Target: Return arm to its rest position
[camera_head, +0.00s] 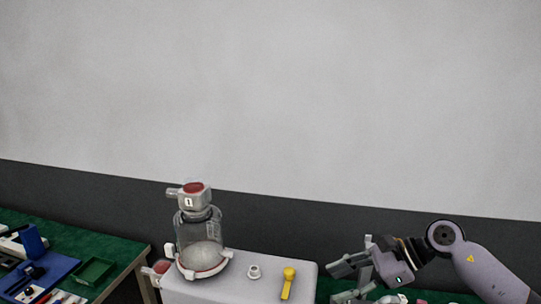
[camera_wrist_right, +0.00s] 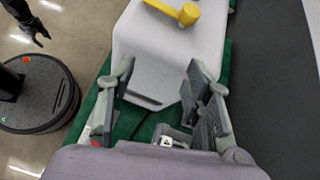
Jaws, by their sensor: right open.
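My right gripper (camera_head: 350,268) is at the right in the head view, beside the right end of the white block and pointing left. It holds nothing. In the right wrist view its two fingers (camera_wrist_right: 160,66) stand apart, with the near end of the white block (camera_wrist_right: 150,65) showing between and beyond them. A yellow-handled part (camera_head: 288,282) lies on the block, apart from the gripper; it also shows in the right wrist view (camera_wrist_right: 187,14). A dark claw (camera_wrist_right: 34,28), probably my left gripper, is at the top left of the wrist view, too small to read.
A clear canister (camera_head: 199,235) with a grey and red head stands on the white block (camera_head: 235,287), left of a small white fitting (camera_head: 254,271). At the left, a green-topped table (camera_head: 118,247) holds a blue tray and a green bin (camera_head: 93,271). A wall is behind.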

